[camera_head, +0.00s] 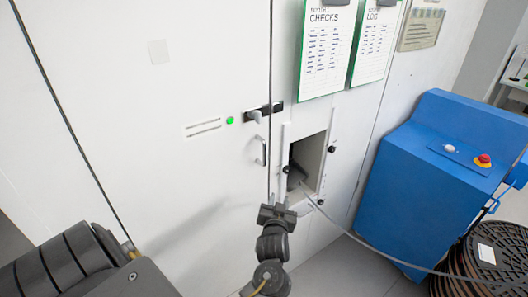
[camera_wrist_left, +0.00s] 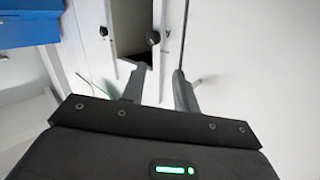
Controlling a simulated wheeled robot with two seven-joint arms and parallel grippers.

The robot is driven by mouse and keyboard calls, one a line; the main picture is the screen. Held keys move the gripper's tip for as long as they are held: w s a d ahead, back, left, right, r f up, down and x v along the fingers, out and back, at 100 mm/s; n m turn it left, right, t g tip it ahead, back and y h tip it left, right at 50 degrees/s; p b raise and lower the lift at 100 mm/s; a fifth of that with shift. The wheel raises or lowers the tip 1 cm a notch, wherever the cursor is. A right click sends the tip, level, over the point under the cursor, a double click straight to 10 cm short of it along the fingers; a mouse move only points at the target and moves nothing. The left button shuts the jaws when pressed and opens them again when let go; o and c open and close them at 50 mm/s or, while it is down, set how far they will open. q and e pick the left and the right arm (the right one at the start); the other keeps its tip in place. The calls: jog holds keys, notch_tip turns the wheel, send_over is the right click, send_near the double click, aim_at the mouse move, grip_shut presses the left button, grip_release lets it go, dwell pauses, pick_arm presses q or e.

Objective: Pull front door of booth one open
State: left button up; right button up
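The white front door (camera_head: 190,70) of the booth fills the left of the head view and looks shut, flush with the panel at its right seam. It has a pale vertical pull handle (camera_head: 260,150), with a latch (camera_head: 261,113) on a dark plate above it. My left gripper (camera_head: 279,203) is below the handle, near the seam, apart from the handle. In the left wrist view its two fingers (camera_wrist_left: 158,92) are spread with nothing visible between them. My right gripper is not in view.
Right of the seam is an open square hatch (camera_head: 322,150) with dark knobs and a cable running from it. Two green-edged sheets (camera_head: 328,50) hang above. A blue console (camera_head: 420,190) with a red button stands at right, beside a dark coil (camera_head: 485,262).

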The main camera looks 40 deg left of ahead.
aim_at(264, 153)
pick_arm(q)
jog(key=s+a+r+n+y, duration=0.2)
jog(key=r, duration=0.4)
jog(key=s+a+r+n+y, duration=0.1)
jog(key=a+r+n, duration=0.1)
jog(key=r, duration=0.4)
jog(key=p+x, duration=0.3)
jog(key=x, duration=0.6)
jog(key=shift+r, duration=0.1)
jog(key=shift+w+a, duration=0.35)
jog(key=shift+w, duration=0.2)
jog(key=shift+c, duration=0.4)
grip_shut()
